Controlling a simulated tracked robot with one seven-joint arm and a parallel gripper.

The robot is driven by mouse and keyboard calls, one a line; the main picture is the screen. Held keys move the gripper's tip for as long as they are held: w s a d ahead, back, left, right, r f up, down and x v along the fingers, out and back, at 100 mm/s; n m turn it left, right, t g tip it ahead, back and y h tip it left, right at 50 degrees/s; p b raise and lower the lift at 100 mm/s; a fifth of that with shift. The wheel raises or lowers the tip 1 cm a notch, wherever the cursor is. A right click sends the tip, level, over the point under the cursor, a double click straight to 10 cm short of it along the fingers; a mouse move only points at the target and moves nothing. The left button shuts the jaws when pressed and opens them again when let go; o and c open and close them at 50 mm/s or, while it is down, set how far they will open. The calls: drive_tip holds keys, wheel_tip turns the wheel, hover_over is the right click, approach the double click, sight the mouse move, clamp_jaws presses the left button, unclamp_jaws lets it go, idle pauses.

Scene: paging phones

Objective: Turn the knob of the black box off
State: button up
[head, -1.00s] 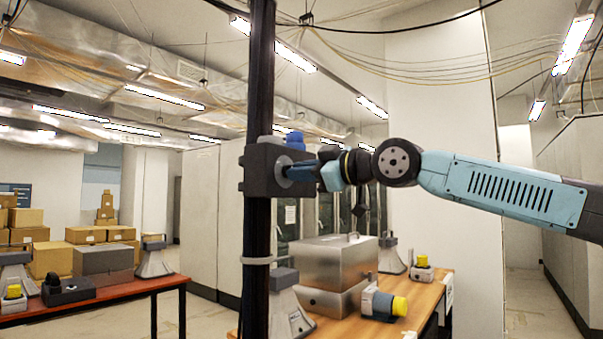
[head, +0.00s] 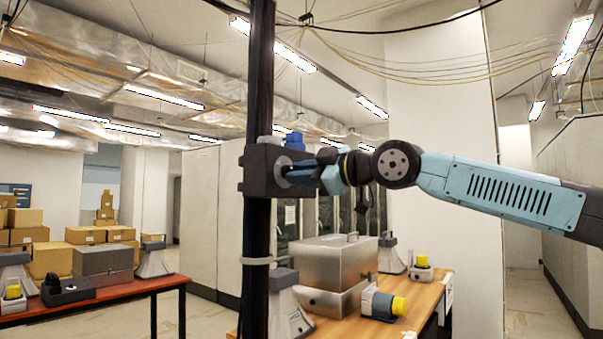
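The black box (head: 262,170) is fixed to a dark upright pole and has a blue part (head: 294,140) on top. A round grey disc (head: 283,172), which looks like its knob, is on the box's right-hand face. My gripper (head: 303,171) comes in from the right at the height of the disc, with its dark fingers at or right in front of it. The fingers overlap the disc in the picture, so I cannot tell whether they touch or grip it. The knob's setting cannot be read.
The dark pole (head: 260,80) runs from top to bottom of the view. Below my arm, a wooden table (head: 425,300) holds a metal case (head: 325,262), grey horns and a yellow-ended device (head: 384,304). A red table (head: 110,290) and cardboard boxes stand at left.

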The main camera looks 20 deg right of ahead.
drive_tip(key=o, duration=0.4)
drive_tip(key=shift+r, duration=0.1)
drive_tip(key=shift+c, duration=0.2)
drive_tip(key=v, duration=1.3)
drive_tip(key=shift+s+d, duration=0.2)
drive_tip(key=shift+s, duration=0.1)
drive_tip(key=s+a+f+m+g+h, duration=0.1)
drive_tip(key=a+f+m+g+h, duration=0.15)
drive_tip(key=a+f, duration=0.35)
drive_tip(key=s+a+f+m+g+h, duration=0.1)
drive_tip(key=a+f+m+h, duration=0.25)
drive_tip(key=f, duration=0.45)
wheel_tip(320, 180, down, 19)
drive_tip(key=s+a+m+g+h, duration=0.1)
drive_tip(key=m+g+h, duration=0.1)
drive_tip(key=m+g, duration=0.4)
drive_tip(key=m, duration=0.3)
drive_tip(key=shift+a+f+g+h, duration=0.15)
drive_tip(key=shift+a+g+h, duration=0.05)
drive_tip(key=shift+g+h, duration=0.2)
